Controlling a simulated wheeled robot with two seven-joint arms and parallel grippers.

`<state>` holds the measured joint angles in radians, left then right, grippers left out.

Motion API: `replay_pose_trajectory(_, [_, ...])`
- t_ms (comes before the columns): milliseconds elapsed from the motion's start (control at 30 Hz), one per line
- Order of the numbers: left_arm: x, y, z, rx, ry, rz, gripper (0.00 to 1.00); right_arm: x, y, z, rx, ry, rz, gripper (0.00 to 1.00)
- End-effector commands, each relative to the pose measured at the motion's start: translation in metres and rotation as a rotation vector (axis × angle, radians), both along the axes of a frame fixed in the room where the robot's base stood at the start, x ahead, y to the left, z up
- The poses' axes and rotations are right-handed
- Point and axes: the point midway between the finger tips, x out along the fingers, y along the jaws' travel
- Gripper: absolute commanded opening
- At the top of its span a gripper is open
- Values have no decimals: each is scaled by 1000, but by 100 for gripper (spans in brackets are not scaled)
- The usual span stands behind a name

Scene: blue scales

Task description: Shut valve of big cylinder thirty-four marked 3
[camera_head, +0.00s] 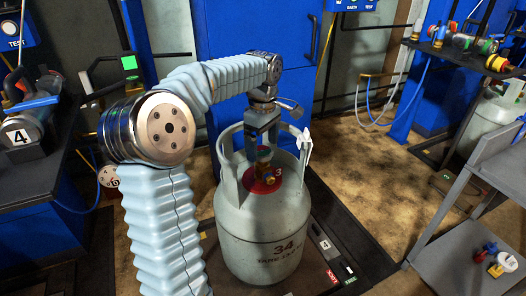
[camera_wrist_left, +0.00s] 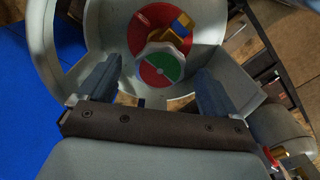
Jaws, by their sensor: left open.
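The big grey cylinder (camera_head: 262,235) marked 34 stands upright on a dark platform at the centre of the head view. Its open collar (camera_head: 229,165) rises around a red top disc with a brass valve (camera_head: 264,172). In the left wrist view the valve's round handwheel (camera_wrist_left: 159,70) shows a green and a red part, with brass and blue fittings behind it. My left gripper (camera_head: 263,146) points down inside the collar, above the valve. In the wrist view its two fingers (camera_wrist_left: 157,92) are apart, on either side of the handwheel's near edge, with nothing gripped. My right gripper is not in view.
The collar wall closely surrounds my left gripper. A dark bench (camera_head: 40,170) with a unit marked 4 stands at left. A shelf (camera_head: 465,52) with fittings and a grey cart (camera_head: 450,255) are at right. Blue cabinets stand behind; brown floor lies open at centre right.

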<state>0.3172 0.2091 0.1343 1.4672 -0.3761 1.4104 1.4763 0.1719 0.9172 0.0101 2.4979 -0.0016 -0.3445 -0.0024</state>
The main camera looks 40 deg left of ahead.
Motion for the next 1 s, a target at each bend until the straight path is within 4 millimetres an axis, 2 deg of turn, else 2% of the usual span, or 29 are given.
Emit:
replay_pose_trajectory(133, [0, 0, -11, 0, 1, 1, 92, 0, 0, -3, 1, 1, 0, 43])
replay_pose_trajectory(433, [0, 0, -12, 0, 0, 0, 91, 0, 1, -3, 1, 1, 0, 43])
replay_pose_trajectory(800, [0, 0, -12, 0, 0, 0, 36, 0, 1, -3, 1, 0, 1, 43])
replay_pose_trajectory(1000, [0, 0, -11, 0, 0, -15, 36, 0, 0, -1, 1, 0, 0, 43])
